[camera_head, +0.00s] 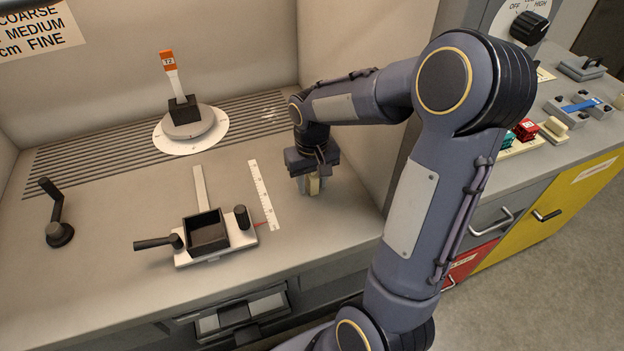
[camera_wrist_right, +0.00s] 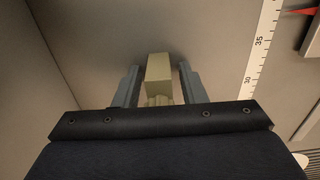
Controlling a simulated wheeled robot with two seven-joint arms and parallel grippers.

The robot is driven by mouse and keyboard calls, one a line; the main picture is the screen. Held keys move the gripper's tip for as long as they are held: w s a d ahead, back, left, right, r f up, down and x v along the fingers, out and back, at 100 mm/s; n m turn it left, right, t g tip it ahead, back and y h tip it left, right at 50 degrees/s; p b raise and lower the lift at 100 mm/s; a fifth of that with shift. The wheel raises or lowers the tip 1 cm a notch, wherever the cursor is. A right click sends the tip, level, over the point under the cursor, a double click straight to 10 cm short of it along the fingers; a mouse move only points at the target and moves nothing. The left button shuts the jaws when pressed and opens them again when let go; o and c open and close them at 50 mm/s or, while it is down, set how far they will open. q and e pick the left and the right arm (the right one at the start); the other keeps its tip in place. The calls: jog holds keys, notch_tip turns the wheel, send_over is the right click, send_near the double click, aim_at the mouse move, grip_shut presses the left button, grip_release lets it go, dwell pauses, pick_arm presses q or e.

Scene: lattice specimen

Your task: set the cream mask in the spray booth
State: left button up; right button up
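The cream mask (camera_head: 314,186) is a small pale block on the right part of the spray booth floor (camera_head: 330,215). In the right wrist view the mask (camera_wrist_right: 158,68) shows between the two grey fingers, with a narrow gap on each side. My right gripper (camera_head: 312,183) points down over the mask, its fingers open around it and not visibly touching it. The gripper body hides part of the mask in the head view. My left gripper is not in view.
A carriage with a dark square cup (camera_head: 207,232) stands left of the mask, beside a white ruler strip (camera_head: 263,195). A round turntable (camera_head: 190,124) holds a dark block with an orange-tagged strip. A crank handle (camera_head: 57,218) is at left. The booth side wall rises close right.

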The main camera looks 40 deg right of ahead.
jog(key=shift+o, duration=0.2)
notch_tip(320, 180, up, 12)
jog(key=shift+r+p, duration=0.1)
jog(key=shift+p, duration=0.4)
jog(key=s+a+f+n+t+y, duration=0.1)
jog(key=s+a+t+y, duration=0.1)
jog(key=s+a, duration=0.4)
jog(key=s+a+f+n+t+y, duration=0.1)
jog(key=s+a+t, duration=0.2)
jog(key=s+a, duration=0.3)
jog(key=s, duration=0.3)
jog(key=shift+s+a+f+t+y, duration=0.25)
jog(key=shift+s+a+t+y, duration=0.05)
jog(key=shift+s+a+y, duration=0.1)
jog(key=shift+o, duration=0.2)
